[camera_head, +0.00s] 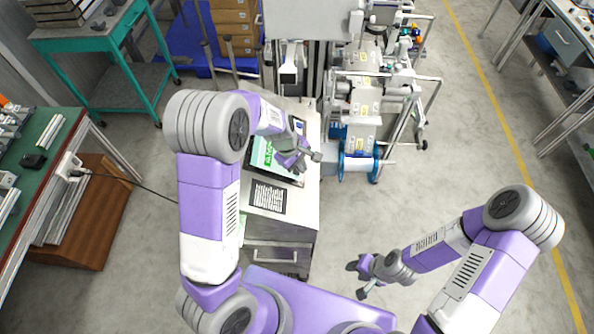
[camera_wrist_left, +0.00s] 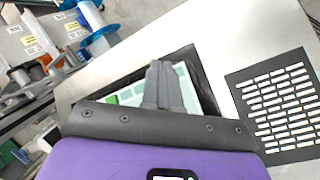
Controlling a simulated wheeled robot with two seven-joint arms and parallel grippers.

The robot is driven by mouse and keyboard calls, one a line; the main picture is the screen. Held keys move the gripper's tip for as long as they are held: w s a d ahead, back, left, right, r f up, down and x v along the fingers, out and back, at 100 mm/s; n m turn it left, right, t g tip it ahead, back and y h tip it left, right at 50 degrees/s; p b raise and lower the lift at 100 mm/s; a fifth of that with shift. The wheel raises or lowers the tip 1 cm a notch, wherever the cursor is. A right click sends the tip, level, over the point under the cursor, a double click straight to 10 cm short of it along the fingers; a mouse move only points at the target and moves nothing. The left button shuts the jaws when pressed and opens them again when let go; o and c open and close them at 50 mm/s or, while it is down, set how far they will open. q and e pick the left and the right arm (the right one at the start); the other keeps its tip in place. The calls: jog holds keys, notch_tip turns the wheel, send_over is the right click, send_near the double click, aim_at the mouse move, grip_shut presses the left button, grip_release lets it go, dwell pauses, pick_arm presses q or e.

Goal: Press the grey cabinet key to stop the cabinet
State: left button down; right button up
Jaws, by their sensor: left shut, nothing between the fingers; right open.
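The grey cabinet (camera_head: 283,237) stands in front of me, with a lit screen (camera_head: 261,153) showing green and white and a black keyboard panel with white keys (camera_head: 268,197). I cannot pick out the grey cabinet key in either view; my left gripper and arm hide part of the screen. My left gripper (camera_head: 302,160) is shut and empty over the right part of the screen. In the left wrist view its closed fingers (camera_wrist_left: 159,72) lie across the screen (camera_wrist_left: 130,95); contact cannot be told. My right gripper (camera_head: 357,279) is open and empty, over the floor right of the cabinet.
A machine with blue-rimmed reels (camera_head: 358,168) and rails stands just right of the cabinet. A teal cart (camera_head: 95,40) and a green-topped bench (camera_head: 30,190) are on the left. A black cable (camera_head: 130,181) runs from the bench toward my left arm.

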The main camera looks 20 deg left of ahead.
pick_arm(q)
jog(key=shift+s+a+f+b, duration=0.1)
jog(key=shift+a+f+b, duration=0.2)
jog(key=shift+f, duration=0.2)
dwell(0.8)
jog(key=shift+d+r, duration=0.1)
jog(key=shift+d+r+p, duration=0.35)
jog(key=shift+r+p, duration=0.35)
jog(key=shift+p, duration=0.15)
jog(key=r+p, duration=0.1)
jog(key=d+r+p, duration=0.1)
jog(key=r+p, duration=0.1)
jog(key=w+d+r+p, duration=0.1)
jog(key=shift+d+r, duration=0.15)
jog(key=shift+d, duration=0.05)
dwell(0.4)
dwell(0.5)
